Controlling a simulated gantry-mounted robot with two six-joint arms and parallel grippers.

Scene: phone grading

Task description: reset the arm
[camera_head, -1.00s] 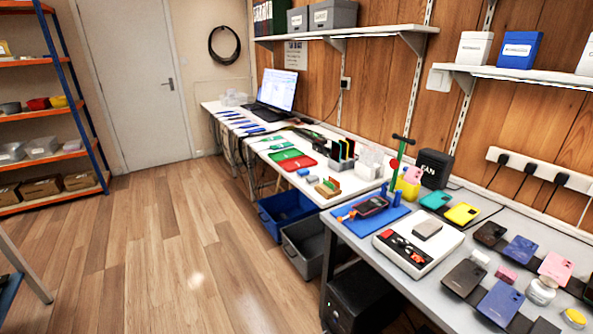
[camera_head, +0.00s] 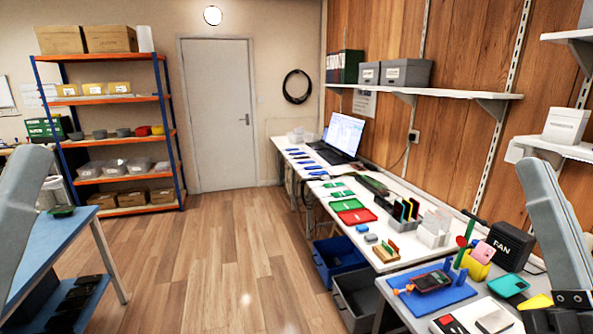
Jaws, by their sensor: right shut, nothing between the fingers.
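My right arm comes down at the right edge. Its gripper (camera_head: 572,303) shows only in part at the bottom right corner, over the near bench. It is shut and empty; its fingertips are hard to make out. My left arm (camera_head: 22,215) rises at the left edge, in front of the blue table, and its gripper is outside the picture.
The blue table (camera_head: 50,243) stands left. Grey and blue bins (camera_head: 340,252) stand below the benches. The middle floor is clear.

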